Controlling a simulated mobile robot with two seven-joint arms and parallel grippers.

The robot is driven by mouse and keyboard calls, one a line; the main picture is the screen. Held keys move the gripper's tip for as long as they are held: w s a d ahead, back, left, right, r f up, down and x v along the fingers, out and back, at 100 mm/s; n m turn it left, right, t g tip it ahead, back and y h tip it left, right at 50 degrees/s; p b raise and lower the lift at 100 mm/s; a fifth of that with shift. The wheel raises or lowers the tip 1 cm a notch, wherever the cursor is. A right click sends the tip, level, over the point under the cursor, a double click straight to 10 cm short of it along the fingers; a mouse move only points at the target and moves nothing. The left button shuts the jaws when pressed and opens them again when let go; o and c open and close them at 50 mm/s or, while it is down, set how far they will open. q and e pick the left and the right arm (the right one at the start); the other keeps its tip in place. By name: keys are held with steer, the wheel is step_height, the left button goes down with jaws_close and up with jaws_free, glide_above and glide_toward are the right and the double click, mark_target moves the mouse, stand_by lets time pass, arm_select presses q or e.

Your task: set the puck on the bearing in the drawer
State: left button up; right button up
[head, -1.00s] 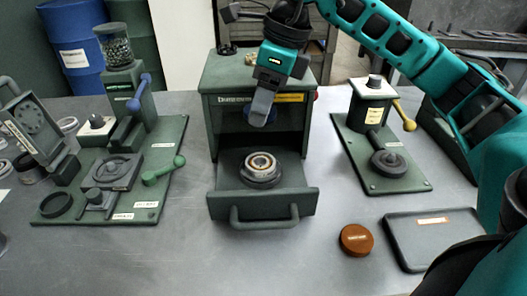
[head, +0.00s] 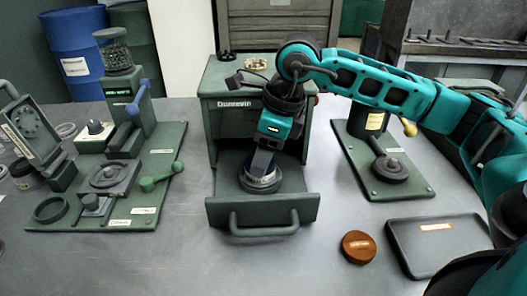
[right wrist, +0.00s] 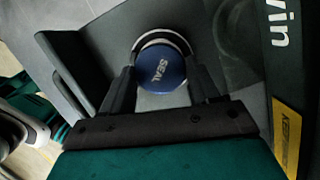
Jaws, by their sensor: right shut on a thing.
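The blue puck (right wrist: 160,68), marked SEAL, is between the fingers of my right gripper (right wrist: 162,85) in the right wrist view. In the head view my right gripper (head: 262,166) points down into the open drawer (head: 225,212), shut on the puck. The bearing (head: 262,184) sits on a dark round base in the drawer, directly below the fingers. Its pale ring (right wrist: 165,38) shows around the puck's edge in the right wrist view. The puck is over or on the bearing; I cannot tell whether they touch. My left gripper is not in view.
A brown round piece (head: 358,247) and a shallow grey tray (head: 440,250) are at the front right. A green board with a lever station (head: 388,175) stands at right, partly behind my arm. A larger station board (head: 140,200) is at left. The front middle is clear.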

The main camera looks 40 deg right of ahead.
steer(key=shift+f, duration=0.25)
steer(key=o, duration=1)
steer(key=shift+r, duration=0.1)
steer(key=shift+o, duration=0.2)
steer(key=p+v, duration=0.1)
steer(key=v, duration=1.1)
steer(key=shift+r+p, duration=0.25)
steer(key=shift+p, duration=0.05)
steer(key=shift+w, duration=0.1)
